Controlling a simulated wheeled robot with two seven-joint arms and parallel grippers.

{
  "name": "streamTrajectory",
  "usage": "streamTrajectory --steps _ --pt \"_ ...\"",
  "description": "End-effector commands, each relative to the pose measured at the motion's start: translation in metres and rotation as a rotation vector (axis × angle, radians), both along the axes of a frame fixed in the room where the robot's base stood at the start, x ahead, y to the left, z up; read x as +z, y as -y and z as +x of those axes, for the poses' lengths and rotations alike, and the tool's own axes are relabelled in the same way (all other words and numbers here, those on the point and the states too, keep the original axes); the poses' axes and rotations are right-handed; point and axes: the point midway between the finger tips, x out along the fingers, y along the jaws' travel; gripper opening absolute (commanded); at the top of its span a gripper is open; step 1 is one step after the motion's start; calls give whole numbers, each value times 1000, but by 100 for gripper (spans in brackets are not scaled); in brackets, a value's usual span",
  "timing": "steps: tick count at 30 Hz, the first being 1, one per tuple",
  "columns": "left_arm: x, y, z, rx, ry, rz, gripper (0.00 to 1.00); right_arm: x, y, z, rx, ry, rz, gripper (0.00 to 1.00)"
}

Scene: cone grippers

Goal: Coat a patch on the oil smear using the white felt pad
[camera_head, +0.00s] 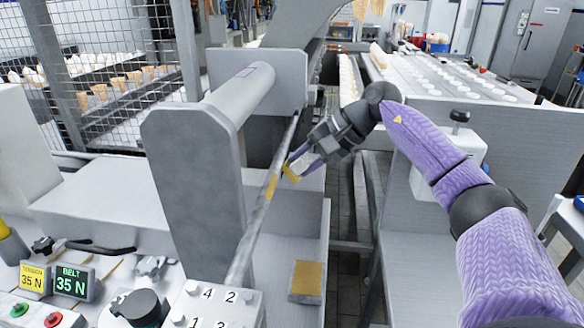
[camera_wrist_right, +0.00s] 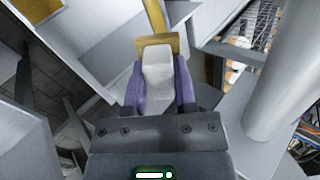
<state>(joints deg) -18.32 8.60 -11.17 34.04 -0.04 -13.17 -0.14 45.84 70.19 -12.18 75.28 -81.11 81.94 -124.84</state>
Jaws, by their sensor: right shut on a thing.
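My right gripper (camera_head: 301,160) comes in from the right with purple fingers. In the right wrist view the gripper (camera_wrist_right: 160,92) is shut on a white block (camera_wrist_right: 158,72), which I take as the felt pad. A tan-yellow piece (camera_wrist_right: 158,43) sits across its far end; it shows as an amber edge (camera_head: 290,173) in the head view. A yellow smear (camera_head: 271,187) marks the narrow grey belt strip (camera_head: 255,225) just left of the pad. I cannot tell whether pad and strip touch. My left gripper is out of view.
A grey upright plate (camera_head: 195,190) and roller (camera_head: 238,92) stand left of the strip. A small tray with an amber surface (camera_head: 307,278) lies below. A control panel (camera_head: 70,285) is at front left. A conveyor with white discs (camera_head: 455,80) is at the back right.

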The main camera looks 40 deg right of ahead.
Motion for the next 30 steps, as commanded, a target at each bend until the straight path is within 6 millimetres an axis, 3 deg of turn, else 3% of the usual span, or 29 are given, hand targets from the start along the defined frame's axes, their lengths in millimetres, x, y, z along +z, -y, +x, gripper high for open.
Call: streamTrajectory --steps 12,20,30 --pt "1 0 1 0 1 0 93 7 4 -5 -1 2 0 0" --pt "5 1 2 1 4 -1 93 26 16 -19 -2 1 0 0" --pt "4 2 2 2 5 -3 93 26 16 -20 0 1 1 0"
